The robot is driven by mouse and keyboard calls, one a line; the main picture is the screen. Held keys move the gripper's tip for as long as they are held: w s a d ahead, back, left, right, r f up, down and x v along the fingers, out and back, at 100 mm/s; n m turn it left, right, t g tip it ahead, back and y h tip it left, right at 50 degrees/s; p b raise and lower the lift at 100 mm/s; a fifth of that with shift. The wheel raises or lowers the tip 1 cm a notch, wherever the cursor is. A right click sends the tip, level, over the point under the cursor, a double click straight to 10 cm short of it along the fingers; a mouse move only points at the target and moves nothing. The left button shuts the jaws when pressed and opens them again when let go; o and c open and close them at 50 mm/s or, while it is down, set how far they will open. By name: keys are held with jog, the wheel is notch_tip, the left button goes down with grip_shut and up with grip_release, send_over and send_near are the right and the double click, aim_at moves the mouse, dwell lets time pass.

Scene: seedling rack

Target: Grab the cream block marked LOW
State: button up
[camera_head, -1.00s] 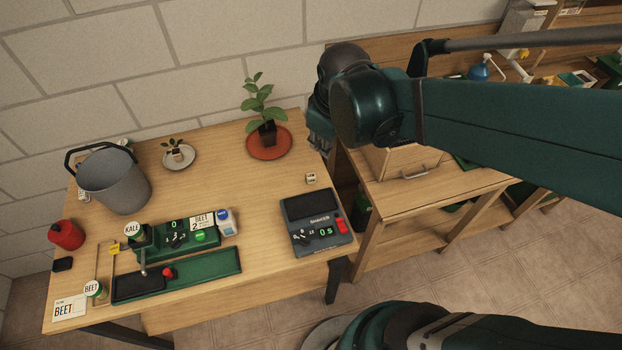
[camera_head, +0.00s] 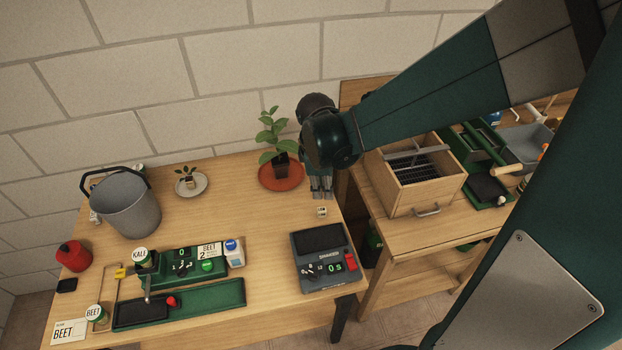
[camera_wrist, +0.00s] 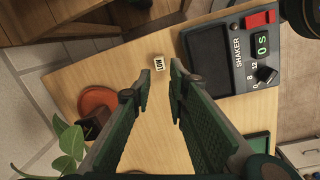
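The small cream block marked LOW (camera_head: 321,212) lies on the wooden table near its right edge, between the plant saucer and the shaker box. In the wrist view the block (camera_wrist: 159,63) sits just beyond my fingertips, its dark lettering facing up. My gripper (camera_head: 321,194) hangs above the table, a little behind the block in the head view. In the wrist view my gripper (camera_wrist: 160,72) has its two green fingers apart, with nothing between them. The block appears in line with the gap, and I see no contact.
The shaker box (camera_head: 322,262) stands in front of the block. A potted plant on a terracotta saucer (camera_head: 268,184) stands behind left. A wooden bench with a wooden box (camera_head: 410,200) adjoins at right. The table left of the block (camera_head: 240,220) is clear.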

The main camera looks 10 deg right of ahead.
aim_at(322, 209)
jog(key=shift+w+a+f+n+g+h, duration=0.2)
jog(key=shift+f+n, duration=0.25)
jog(key=shift+f, duration=0.55)
jog(key=shift+w+a+f+n+g, duration=0.15)
jog(key=shift+w+f+n, duration=0.3)
jog(key=shift+f, duration=0.5)
jog(key=shift+w+a+f+n+g+h, duration=0.2)
jog(key=shift+f+n, duration=0.3)
jog(key=shift+f, duration=0.5)
jog(key=shift+d, duration=0.2)
jog(key=shift+d+f, duration=0.15)
jog(key=shift+f, duration=1.1)
jog(key=shift+f, duration=0.15)
jog(key=shift+d+f+b, duration=0.2)
jog(key=shift+f+b, duration=0.05)
jog(key=shift+f, duration=1)
jog(key=shift+d+f+b, duration=0.2)
jog(key=shift+f+b, duration=0.05)
jog(key=shift+f, duration=0.95)
jog(key=c, duration=0.4)
jog(key=shift+o, duration=0.2)
